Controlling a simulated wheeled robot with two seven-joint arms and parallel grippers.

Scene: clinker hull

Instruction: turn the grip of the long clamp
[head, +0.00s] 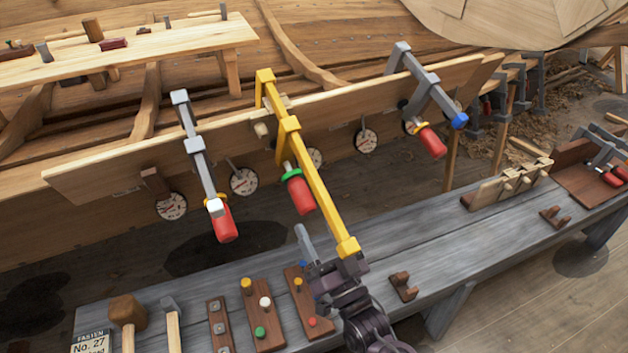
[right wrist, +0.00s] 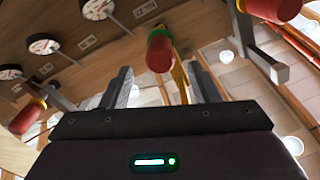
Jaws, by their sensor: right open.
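The long clamp (head: 318,185) is yellow and hangs on the hull plank in the middle of the head view. Its red grip (head: 301,196) has a green collar and hangs on a screw beside the yellow bar. My right gripper (head: 322,246) is open and empty, just below the grip in the head view, with one finger partly hidden by the bar's lower end. In the right wrist view the red grip (right wrist: 160,54) shows ahead between the two open fingers (right wrist: 163,88), apart from them. My left gripper is not in view.
A grey clamp (head: 194,145) hangs left of the long one, and a blue-tipped grey clamp (head: 428,84) hangs right. Dials (head: 243,182) line the plank (head: 110,176). The grey bench (head: 440,243) below carries a mallet (head: 127,311), peg boards (head: 262,315) and wooden racks (head: 510,182).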

